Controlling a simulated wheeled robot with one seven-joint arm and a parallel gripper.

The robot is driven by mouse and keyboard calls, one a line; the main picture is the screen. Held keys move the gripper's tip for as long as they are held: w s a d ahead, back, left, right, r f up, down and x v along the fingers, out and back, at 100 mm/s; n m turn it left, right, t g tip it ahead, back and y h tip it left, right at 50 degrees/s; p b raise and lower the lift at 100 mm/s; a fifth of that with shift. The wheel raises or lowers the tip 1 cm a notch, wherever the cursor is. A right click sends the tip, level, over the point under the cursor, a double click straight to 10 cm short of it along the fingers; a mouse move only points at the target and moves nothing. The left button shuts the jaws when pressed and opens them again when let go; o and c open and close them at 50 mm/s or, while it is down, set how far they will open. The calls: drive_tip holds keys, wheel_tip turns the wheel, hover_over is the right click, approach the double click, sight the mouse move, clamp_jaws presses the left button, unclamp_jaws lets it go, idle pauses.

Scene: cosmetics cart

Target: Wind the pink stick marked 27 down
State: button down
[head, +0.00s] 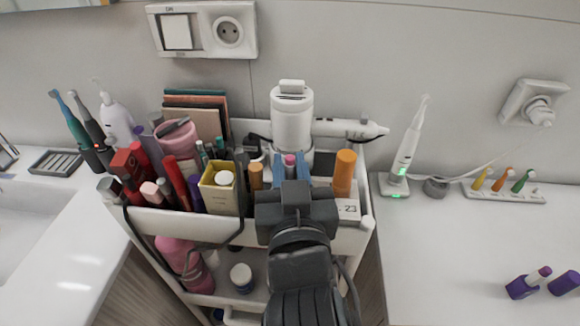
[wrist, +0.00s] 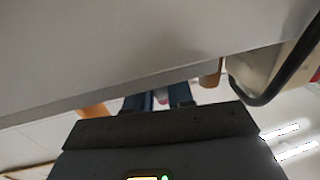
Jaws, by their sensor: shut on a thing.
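My gripper (head: 290,166) is over the front of the cart's top tray, with its two blue fingers pointing away from me. It is shut on a pink stick (head: 290,160), whose pink tip shows between the fingers. The wrist view also shows a bit of pink (wrist: 161,96) between the blue fingers. The lower part of the stick is hidden by my gripper, and no number 27 is legible on it. Another pink-tipped stick (head: 545,271) stands out of a purple case (head: 522,287) on the right counter, with a purple cap (head: 566,283) beside it.
The white cart (head: 190,222) is crowded. An orange cylinder (head: 344,172) and a white box (head: 347,209) printed "23" are close right of my gripper. A yellow box (head: 219,188) is to its left, and a white device (head: 291,118) behind. The right counter's middle is clear.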

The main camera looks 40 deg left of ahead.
drive_tip(key=shift+f, duration=0.1)
drive_tip(key=shift+a+f+m+t+h+b, duration=0.1)
drive_tip(key=shift+f+m+t+h+b, duration=0.15)
drive_tip(key=shift+b, duration=0.6)
drive_tip(key=m+t+h+b, duration=0.1)
drive_tip(key=h+b, duration=0.1)
drive_tip(key=b, duration=0.1)
drive_tip(key=shift+m+t, duration=0.25)
drive_tip(key=shift+m, duration=0.1)
drive_tip(key=m+t+h+b, duration=0.1)
drive_tip(key=h+b, duration=0.1)
drive_tip(key=b, duration=0.1)
drive_tip(key=shift+m+h, duration=0.3)
drive_tip(key=shift+h, duration=0.05)
drive_tip(key=shift+r+m+t+h+b, duration=0.3)
drive_tip(key=shift+m+h+b, duration=0.1)
drive_tip(key=shift+h, duration=0.1)
drive_tip(key=c, duration=1.1)
unclamp_jaws()
